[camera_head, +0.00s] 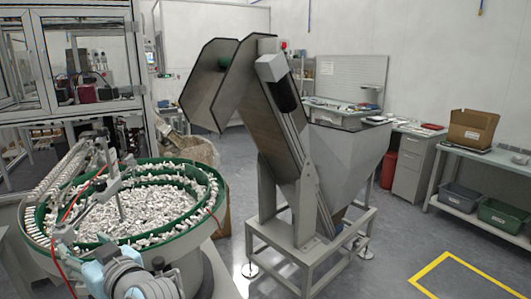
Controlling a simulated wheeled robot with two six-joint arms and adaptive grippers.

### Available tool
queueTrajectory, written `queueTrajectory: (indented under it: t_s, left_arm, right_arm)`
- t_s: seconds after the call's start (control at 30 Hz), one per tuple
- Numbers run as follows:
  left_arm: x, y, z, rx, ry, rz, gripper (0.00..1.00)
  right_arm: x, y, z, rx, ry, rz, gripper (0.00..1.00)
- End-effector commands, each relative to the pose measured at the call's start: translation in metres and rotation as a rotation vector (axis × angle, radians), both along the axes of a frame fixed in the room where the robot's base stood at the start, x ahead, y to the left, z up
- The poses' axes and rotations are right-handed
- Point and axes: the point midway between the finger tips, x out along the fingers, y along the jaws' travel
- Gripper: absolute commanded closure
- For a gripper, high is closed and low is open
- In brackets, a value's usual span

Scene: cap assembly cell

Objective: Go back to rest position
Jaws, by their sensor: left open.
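My left arm comes in at the bottom left. My left gripper (96,196) reaches over the near left side of the green-rimmed bowl feeder (213,205). It is open, and I see nothing held in it. Small white caps (150,212) fill the bowl beneath and beyond it. The gripper is small and partly mixed in view with the feeder's rods and a red cable, so its exact gap to the caps cannot be told. My right gripper is not in view.
A grey hopper with an inclined conveyor (285,130) stands on a frame right of the bowl. A side table (480,160) at the right carries a cardboard box (472,128), with bins (459,197) below. Floor with yellow marking (447,258) is clear at front right.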

Motion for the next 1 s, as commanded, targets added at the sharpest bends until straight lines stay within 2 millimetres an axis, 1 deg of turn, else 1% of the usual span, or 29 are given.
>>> queueTrajectory:
  t_s: [0.17, 0.27, 0.37, 0.4, 0.47, 0.5, 0.57, 0.6, 0.67, 0.7, 0.77, 0.8, 0.87, 0.9, 0.97, 1.0]
  left_arm:
    - [-0.006, 0.002, -0.037, -0.034, 0.080, -0.042, 0.49]
    - [-0.011, 0.001, -0.064, -0.061, 0.143, -0.079, 0.49]
    - [-0.022, -0.001, -0.102, -0.099, 0.232, -0.134, 0.49]
    - [-0.027, -0.003, -0.119, -0.116, 0.274, -0.162, 0.49]
    - [-0.038, -0.007, -0.146, -0.146, 0.343, -0.208, 0.49]
    - [-0.047, -0.010, -0.163, -0.165, 0.391, -0.241, 0.49]
    - [-0.062, -0.017, -0.190, -0.197, 0.468, -0.294, 0.49]
    - [-0.074, -0.021, -0.208, -0.219, 0.521, -0.333, 0.49]
    - [-0.094, -0.030, -0.233, -0.252, 0.603, -0.394, 0.49]
    - [-0.109, -0.036, -0.249, -0.276, 0.658, -0.436, 0.49]
    - [-0.132, -0.046, -0.270, -0.312, 0.741, -0.502, 0.49]
    - [-0.149, -0.054, -0.283, -0.335, 0.795, -0.546, 0.49]
    - [-0.174, -0.065, -0.299, -0.370, 0.872, -0.615, 0.49]
    - [-0.192, -0.073, -0.308, -0.394, 0.924, -0.660, 0.49]
    - [-0.218, -0.084, -0.320, -0.429, 0.995, -0.726, 0.49]
    - [-0.235, -0.092, -0.325, -0.452, 1.039, -0.771, 0.49]
  right_arm:
    - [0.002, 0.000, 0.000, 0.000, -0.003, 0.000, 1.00]
    - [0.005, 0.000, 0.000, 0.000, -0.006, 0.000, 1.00]
    - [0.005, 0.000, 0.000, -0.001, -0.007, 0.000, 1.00]
    - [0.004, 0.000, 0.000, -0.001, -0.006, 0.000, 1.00]
    - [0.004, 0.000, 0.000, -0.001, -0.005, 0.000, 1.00]
    - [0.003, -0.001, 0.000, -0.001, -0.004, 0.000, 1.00]
    - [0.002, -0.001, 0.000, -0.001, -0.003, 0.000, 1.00]
    - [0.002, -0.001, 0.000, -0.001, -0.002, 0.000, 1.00]
    - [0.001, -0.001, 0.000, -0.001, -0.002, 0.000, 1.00]
    - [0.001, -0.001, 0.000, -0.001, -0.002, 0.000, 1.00]
    - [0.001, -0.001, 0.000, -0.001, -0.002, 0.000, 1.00]
    - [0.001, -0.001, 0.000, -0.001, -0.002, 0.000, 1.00]
    - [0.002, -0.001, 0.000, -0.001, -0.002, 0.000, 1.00]
    - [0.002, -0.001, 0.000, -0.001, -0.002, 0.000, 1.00]
    - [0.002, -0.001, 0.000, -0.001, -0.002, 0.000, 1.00]
    - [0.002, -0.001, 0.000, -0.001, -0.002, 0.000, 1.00]
